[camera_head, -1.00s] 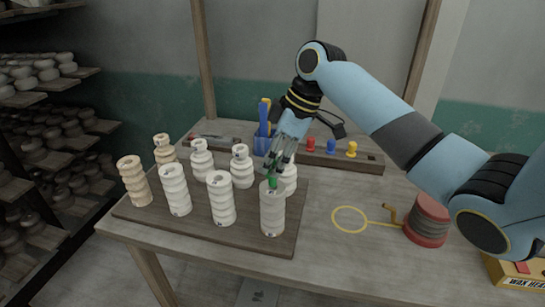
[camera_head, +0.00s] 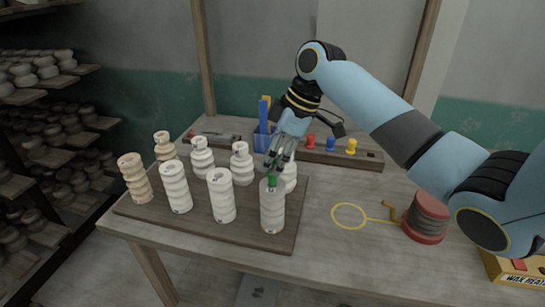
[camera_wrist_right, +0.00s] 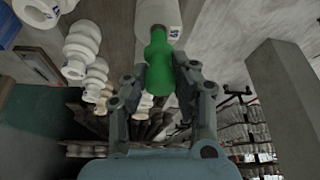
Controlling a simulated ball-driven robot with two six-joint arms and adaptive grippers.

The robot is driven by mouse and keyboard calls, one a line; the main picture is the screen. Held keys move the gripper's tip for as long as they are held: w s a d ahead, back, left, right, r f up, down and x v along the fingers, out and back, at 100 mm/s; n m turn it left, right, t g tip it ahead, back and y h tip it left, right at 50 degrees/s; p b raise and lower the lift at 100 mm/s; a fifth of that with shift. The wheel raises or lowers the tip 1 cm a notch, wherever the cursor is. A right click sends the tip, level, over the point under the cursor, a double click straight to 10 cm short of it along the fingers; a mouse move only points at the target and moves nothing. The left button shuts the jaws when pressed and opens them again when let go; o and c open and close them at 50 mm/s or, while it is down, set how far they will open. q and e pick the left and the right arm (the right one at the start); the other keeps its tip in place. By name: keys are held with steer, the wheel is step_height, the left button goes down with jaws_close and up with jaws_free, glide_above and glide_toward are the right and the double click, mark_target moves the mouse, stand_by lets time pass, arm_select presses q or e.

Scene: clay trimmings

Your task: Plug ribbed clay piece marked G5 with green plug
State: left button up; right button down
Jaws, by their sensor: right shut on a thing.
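My right gripper (camera_head: 277,168) is shut on the green plug (camera_head: 272,182) at the top of the front-right ribbed clay piece (camera_head: 272,208). In the right wrist view the green plug (camera_wrist_right: 158,62) sits between the two fingers, its end against the end of a white clay piece (camera_wrist_right: 158,14). I cannot tell how deep the plug goes in. That piece stands upright on the wooden board. Its label is too small to read in the head view, so I cannot confirm G5. My left gripper is not in view.
Several other ribbed pieces (camera_head: 221,197) stand on the board (camera_head: 240,235), one close behind the plugged piece. A rack (camera_head: 322,157) at the back holds red, blue and yellow plugs.

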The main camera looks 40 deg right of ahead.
steer(key=shift+f+b, duration=0.6)
steer(key=shift+f, duration=1.05)
stand_by(0.6)
steer(key=c, duration=1)
jaws_free()
